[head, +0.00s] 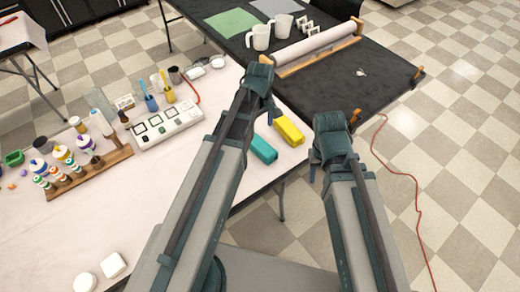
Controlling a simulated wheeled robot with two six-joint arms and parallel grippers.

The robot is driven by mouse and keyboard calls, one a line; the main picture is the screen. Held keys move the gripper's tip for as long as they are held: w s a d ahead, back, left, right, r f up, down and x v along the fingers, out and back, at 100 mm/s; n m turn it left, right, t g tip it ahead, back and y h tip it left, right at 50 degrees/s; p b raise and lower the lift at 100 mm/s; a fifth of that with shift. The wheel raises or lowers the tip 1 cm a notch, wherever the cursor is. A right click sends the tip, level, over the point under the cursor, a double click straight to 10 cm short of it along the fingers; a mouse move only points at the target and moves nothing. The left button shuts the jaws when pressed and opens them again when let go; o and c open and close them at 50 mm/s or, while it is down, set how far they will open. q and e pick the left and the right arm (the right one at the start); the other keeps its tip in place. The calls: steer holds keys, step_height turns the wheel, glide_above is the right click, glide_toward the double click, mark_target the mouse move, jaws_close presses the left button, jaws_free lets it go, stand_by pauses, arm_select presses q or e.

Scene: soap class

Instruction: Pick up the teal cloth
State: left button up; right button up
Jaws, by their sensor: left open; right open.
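A teal, block-shaped item (264,149), which may be the folded teal cloth, lies near the right edge of the pale table. A similar yellow block (288,131) lies just beyond it to the right. My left gripper (268,97) is open at the end of its arm, above the teal item in the picture and apart from it. My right gripper (334,128) is open, to the right of both blocks, in front of the black table's near edge. My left arm passes close to the left of the teal item. Fingertip detail is hard to make out.
On the pale table (150,215) are a white control box (165,126), a wooden rack (92,174) of bottles and cups. The black table (385,75) holds a paper roll (315,47), mugs (261,37) and a green sheet (232,22). A red cable (418,205) lies on the floor.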

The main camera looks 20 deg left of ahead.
mark_target(260, 144)
arm_select(q)
step_height(260, 144, down, 7)
steer(key=b, duration=0.6)
steer(key=shift+r, duration=0.1)
steer(key=f+b, duration=0.5)
steer(key=shift+w+a+f, duration=0.1)
steer(key=shift+w+a, duration=0.05)
steer(key=shift+w, duration=0.15)
